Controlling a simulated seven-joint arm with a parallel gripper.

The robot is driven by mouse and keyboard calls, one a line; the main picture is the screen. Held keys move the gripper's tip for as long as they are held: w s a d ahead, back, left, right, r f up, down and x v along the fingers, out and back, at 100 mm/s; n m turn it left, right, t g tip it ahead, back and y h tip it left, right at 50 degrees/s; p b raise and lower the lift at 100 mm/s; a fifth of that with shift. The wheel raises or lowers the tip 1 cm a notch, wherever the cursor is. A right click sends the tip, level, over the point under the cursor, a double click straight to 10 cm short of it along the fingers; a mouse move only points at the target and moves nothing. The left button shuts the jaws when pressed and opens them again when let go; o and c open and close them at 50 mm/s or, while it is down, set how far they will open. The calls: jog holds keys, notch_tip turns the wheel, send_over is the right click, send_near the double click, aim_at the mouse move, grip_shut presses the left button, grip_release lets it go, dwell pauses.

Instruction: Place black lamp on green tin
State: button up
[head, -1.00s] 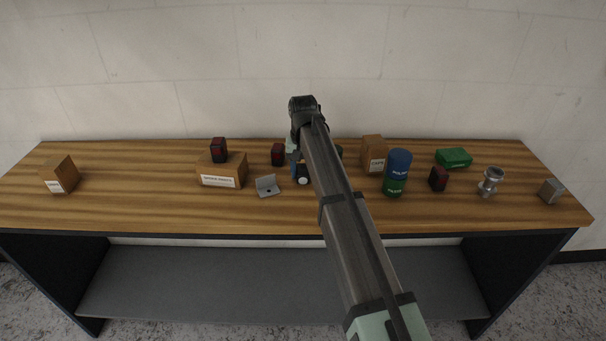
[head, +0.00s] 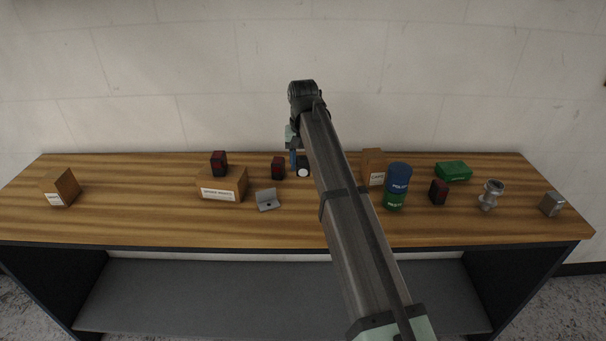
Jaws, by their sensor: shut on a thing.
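The black lamp (head: 303,170) with a round white lens is at the back middle of the table. My gripper (head: 296,162), with blue fingers, is shut on it from above and holds it slightly off the tabletop; my arm hides part of the grip. The green tin (head: 394,202) stands upright to the right of my arm. A blue tin (head: 398,176) sits stacked on top of it, covering its top.
Black lamps with red lenses stand on the table (head: 278,168), on a carton (head: 222,190), and right of the tins (head: 438,191). A grey bracket (head: 268,200), another carton (head: 373,160), a green box (head: 453,171) and a silver part (head: 491,194) are nearby. The left table has free room.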

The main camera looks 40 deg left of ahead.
jog(key=shift+r, duration=0.95)
jog(key=shift+w+d+r, duration=0.1)
jog(key=shift+w, duration=0.1)
jog(key=w+d, duration=0.3)
jog(key=w, duration=0.4)
jog(key=w+d+r, duration=0.1)
jog(key=w+d, duration=0.3)
jog(key=w, duration=0.3)
jog(key=w+d, duration=0.4)
jog(key=w, duration=0.3)
jog(key=shift+w+r, duration=0.4)
jog(key=r, duration=0.2)
send_over(454, 167)
jog(key=shift+f, duration=5.1)
jog(key=o, duration=1.1)
jog(key=shift+f, duration=0.1)
